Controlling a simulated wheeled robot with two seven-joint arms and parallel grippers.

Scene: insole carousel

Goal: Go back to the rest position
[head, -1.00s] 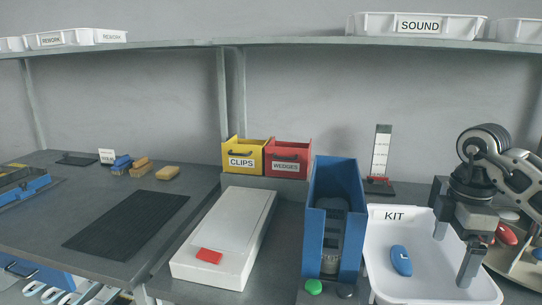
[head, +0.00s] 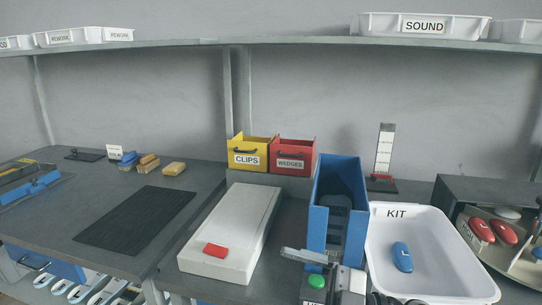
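My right gripper (head: 306,256) is low at the bottom centre of the head view, in front of the blue dispenser (head: 322,231) and by the green button (head: 316,282). One pale finger points left; the other finger cannot be made out, so its opening is unclear. I see nothing held in the visible part. My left gripper is not in view. The white KIT tray (head: 452,286) stands right of the dispenser with a blue oval piece (head: 402,257) lying in it.
A white box (head: 232,225) with a red block (head: 215,250) lies left of the dispenser. Yellow CLIPS (head: 250,151) and red WEDGES (head: 291,155) bins stand behind. The black mat (head: 135,219) is bare.

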